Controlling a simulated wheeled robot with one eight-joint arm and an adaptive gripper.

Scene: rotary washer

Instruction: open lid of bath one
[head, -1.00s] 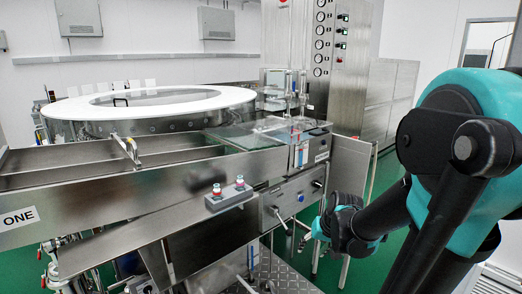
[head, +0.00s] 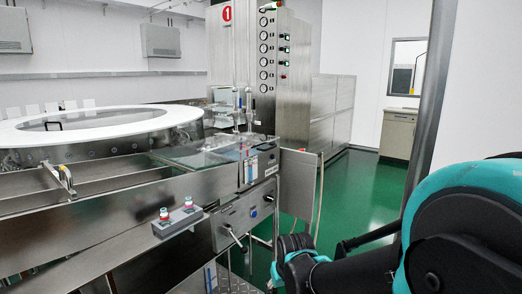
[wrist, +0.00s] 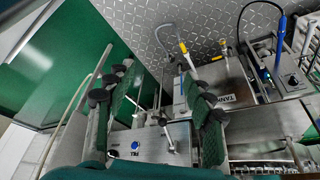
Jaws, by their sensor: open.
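The steel washer stands at left in the head view, with open troughs (head: 90,188) along its front. A clear flat panel (head: 185,157) lies over the right end of the troughs; I cannot tell whether it is the lid of bath one. No label reading ONE shows now. My gripper (wrist: 158,85) is open and empty in the wrist view, its two dark-and-green fingers spread above steel front panels. One panel (wrist: 150,142) with a blue button shows upside down between and below the fingers. In the head view my gripper is low, right of the washer, its fingers not clear.
A steel cabinet with gauges (head: 265,60) stands behind. A thin metal panel (head: 298,185) juts out at the washer's right end. Green floor (head: 350,190) is open to the right.

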